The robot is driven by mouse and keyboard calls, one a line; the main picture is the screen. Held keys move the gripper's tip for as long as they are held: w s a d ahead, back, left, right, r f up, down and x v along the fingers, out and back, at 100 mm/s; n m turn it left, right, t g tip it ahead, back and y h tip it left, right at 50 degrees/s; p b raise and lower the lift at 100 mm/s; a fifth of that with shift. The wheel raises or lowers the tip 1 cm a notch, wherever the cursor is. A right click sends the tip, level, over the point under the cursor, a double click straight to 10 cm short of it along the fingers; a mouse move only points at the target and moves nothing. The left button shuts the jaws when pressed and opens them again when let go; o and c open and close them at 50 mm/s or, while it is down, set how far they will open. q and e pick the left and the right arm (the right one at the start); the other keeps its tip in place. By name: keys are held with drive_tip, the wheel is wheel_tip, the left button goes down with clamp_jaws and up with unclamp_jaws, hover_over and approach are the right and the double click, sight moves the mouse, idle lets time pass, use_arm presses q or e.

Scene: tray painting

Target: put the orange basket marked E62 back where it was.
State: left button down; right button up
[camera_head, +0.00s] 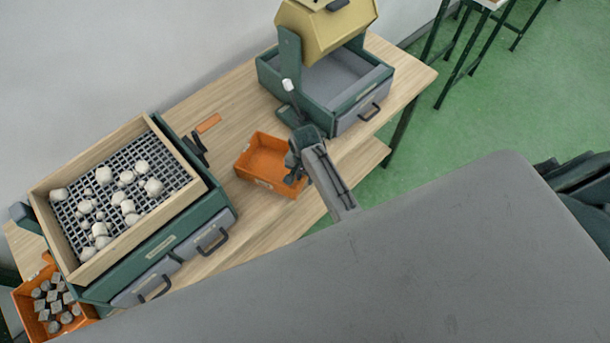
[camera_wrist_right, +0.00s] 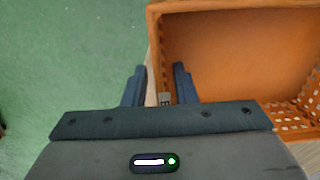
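An empty orange basket (camera_head: 266,158) stands on the wooden table, between the tray station and the yellow drum machine. A small pale label is on its side, too small to read. My right gripper (camera_head: 294,166) is at the basket's right wall. In the right wrist view, its two fingers (camera_wrist_right: 160,88) are apart, with the wall of the orange basket (camera_wrist_right: 230,50) between them: one finger is outside, one inside. A gap shows, so the fingers do not look closed on the wall. My left gripper is not in view.
A second orange basket (camera_head: 18,300) with several metal pieces is at lower left. A wooden-framed tray (camera_head: 110,264) with white lumps sits on a green drawer unit. The yellow drum (camera_head: 325,32) is above a grey bin. Bare tabletop (camera_head: 262,212) lies in front of the empty basket.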

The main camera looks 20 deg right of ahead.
drive_tip(key=shift+r, duration=0.1)
wheel_tip(320, 180, up, 11)
drive_tip(key=b, duration=0.3)
drive_tip(key=shift+b, duration=0.3)
drive_tip(key=shift+r, duration=0.55)
